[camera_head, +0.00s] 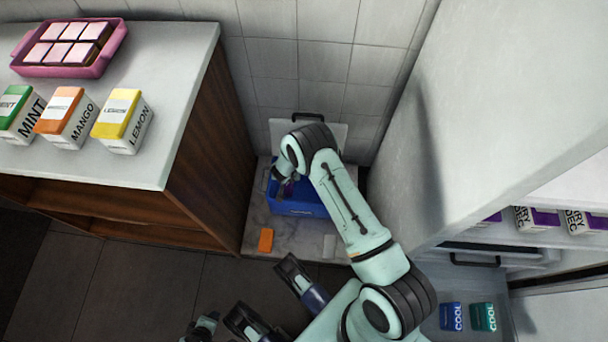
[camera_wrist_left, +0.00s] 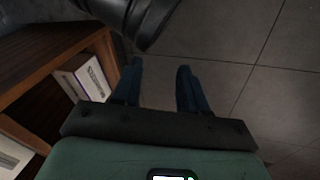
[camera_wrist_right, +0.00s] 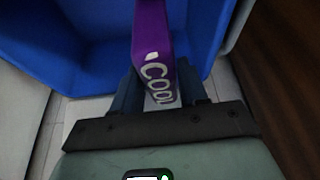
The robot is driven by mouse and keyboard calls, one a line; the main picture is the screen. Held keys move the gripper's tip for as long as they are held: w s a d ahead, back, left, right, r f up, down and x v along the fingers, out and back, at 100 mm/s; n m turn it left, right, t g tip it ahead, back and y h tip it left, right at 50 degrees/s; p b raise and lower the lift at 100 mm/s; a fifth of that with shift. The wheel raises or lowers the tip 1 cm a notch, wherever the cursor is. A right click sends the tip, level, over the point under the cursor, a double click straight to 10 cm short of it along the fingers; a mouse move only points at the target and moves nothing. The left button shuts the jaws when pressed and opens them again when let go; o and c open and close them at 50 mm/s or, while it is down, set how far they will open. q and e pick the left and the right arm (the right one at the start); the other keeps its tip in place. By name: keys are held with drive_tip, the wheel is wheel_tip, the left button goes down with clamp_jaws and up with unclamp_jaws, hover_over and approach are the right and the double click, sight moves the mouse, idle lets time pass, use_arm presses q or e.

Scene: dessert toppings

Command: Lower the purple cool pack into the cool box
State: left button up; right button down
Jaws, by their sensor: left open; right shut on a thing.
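The purple cool pack (camera_wrist_right: 152,45) is held upright between the fingers of my right gripper (camera_wrist_right: 158,90), its white lettering facing the wrist camera. The blue cool box (camera_head: 300,209) stands on a low pale bench by the tiled wall. In the right wrist view, the blue walls of the cool box (camera_wrist_right: 212,25) lie around and beyond the pack. In the head view, the purple pack (camera_head: 287,187) shows at the box opening, partly hidden by my right arm. I cannot tell how deep it is. My left gripper (camera_wrist_left: 158,72) is open and empty above the floor, near a wooden shelf.
A wooden counter (camera_head: 190,100) with topping cartons stands left. A white cabinet (camera_head: 490,100) stands right; blue (camera_head: 451,316) and green (camera_head: 484,317) packs lie below it.

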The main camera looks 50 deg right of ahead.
use_arm(q)
drive_tip(key=s+a+f+g+b, duration=0.1)
drive_tip(key=s+f+b, duration=0.1)
drive_tip(key=s+f, duration=0.1)
drive_tip(key=shift+s+f+g+b, duration=0.3)
drive_tip(key=shift+s+f, duration=0.05)
drive_tip(key=shift+f, duration=0.5)
use_arm(e)
drive_tip(key=shift+f, duration=1.9)
use_arm(q)
drive_tip(key=shift+a, duration=0.1)
drive_tip(key=shift+b+x, duration=1.05)
drive_tip(key=shift+b, duration=0.1)
use_arm(e)
drive_tip(key=shift+f, duration=1.4)
use_arm(q)
drive_tip(key=shift+w+a+f+b, duration=0.2)
drive_tip(key=shift+f+b, duration=0.25)
drive_tip(key=shift+b, duration=0.15)
use_arm(e)
drive_tip(key=shift+f, duration=1.05)
drive_tip(key=c, duration=0.5)
unclamp_jaws()
